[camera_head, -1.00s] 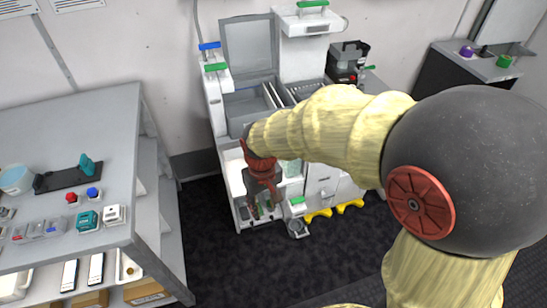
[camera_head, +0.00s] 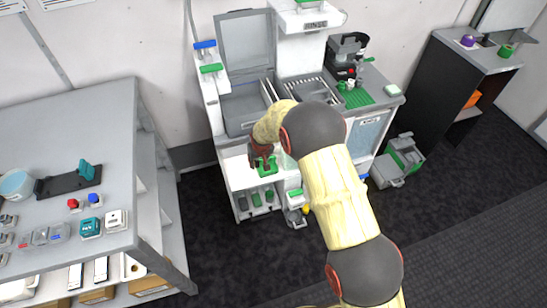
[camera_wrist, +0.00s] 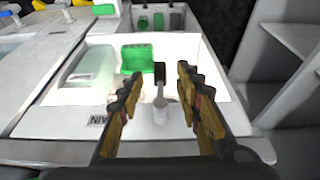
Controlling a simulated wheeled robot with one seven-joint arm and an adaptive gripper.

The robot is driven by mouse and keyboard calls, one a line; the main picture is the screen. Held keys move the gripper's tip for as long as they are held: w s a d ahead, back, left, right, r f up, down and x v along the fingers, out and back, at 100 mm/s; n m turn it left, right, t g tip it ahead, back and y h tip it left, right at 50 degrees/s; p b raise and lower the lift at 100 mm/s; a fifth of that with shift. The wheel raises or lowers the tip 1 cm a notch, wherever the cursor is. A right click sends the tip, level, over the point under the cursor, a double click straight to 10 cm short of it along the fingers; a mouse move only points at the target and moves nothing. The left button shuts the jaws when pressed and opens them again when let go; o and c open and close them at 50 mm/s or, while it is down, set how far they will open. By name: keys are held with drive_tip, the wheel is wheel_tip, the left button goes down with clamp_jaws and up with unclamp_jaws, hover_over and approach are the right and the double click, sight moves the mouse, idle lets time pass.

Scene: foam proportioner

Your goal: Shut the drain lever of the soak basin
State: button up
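The soak basin (camera_wrist: 215,65) is a white open tub in the wrist view, with a green block (camera_wrist: 138,58) and a pale translucent block inside. The drain lever (camera_wrist: 160,90) is a small grey upright handle on a white post at the basin's near rim, beside a partly hidden label ending in "AIN" (camera_wrist: 97,120). My gripper (camera_wrist: 160,78) is open, with one finger on each side of the lever; I cannot tell whether either touches it. In the head view my gripper (camera_head: 262,164) is over the white basin (camera_head: 238,172), and the lever is not discernible.
A grey shelf unit (camera_head: 75,150) with small items stands at the left. The machine's raised grey lid (camera_head: 245,42) and trays are behind my gripper. A grey-green box (camera_head: 400,160) sits on the floor at the right. The dark floor in front is mostly clear.

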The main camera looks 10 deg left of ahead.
sight(257, 160)
drive_tip(key=shift+t, duration=0.4)
drive_tip(key=w+f, duration=0.1)
drive_tip(key=f, duration=0.1)
drive_tip(key=w+a+f+b, duration=0.1)
drive_tip(key=f, duration=0.1)
drive_tip(key=w+a+f, duration=0.1)
drive_tip(key=w+f, duration=0.1)
drive_tip(key=shift+a+f+b, duration=0.15)
drive_tip(key=shift+a+b, duration=0.05)
drive_tip(key=shift+b, duration=0.15)
drive_tip(key=shift+c, duration=0.4)
drive_tip(key=c, duration=0.7)
clamp_jaws()
